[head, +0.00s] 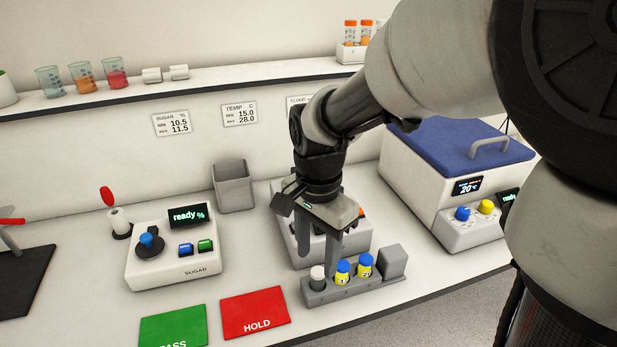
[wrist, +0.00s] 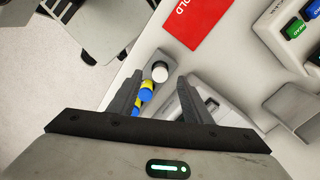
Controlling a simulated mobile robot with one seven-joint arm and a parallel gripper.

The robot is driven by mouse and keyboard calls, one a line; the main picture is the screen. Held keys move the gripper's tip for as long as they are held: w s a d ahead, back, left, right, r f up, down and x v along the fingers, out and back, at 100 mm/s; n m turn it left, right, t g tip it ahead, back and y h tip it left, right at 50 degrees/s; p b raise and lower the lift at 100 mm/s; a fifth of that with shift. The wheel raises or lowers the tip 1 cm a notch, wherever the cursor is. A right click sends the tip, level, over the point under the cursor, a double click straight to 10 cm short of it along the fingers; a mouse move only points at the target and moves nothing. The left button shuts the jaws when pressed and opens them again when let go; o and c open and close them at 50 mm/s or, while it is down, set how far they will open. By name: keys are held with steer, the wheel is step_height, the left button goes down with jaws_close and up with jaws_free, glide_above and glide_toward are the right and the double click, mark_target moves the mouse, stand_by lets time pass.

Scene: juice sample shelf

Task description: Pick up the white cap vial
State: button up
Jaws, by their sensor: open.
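The white cap vial (head: 317,278) stands upright at the left end of a grey rack (head: 338,293) on the bench. Its white cap (wrist: 160,73) shows near the upper middle of the wrist view. Two blue-capped vials with yellow bodies (head: 343,271) (head: 365,265) stand to its right in the same rack. My gripper (head: 335,262) points down above and behind the rack, its fingers apart and empty. In the wrist view my gripper (wrist: 160,78) has its fingertips to either side of the white cap in the picture. I cannot tell the height between them.
A red HOLD mat (head: 254,314) and a green PASS mat (head: 173,328) lie left of the rack. A sugar meter (head: 172,262) stands at left. A blue-lidded bath (head: 450,150) stands at right. A grey device is behind my gripper.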

mark_target(318, 272)
steer(key=shift+w+f+b, duration=0.1)
steer(key=shift+f+b, duration=0.35)
steer(key=shift+f, duration=2.75)
steer(key=shift+d, duration=0.1)
steer(key=shift+c, duration=0.3)
jaws_close()
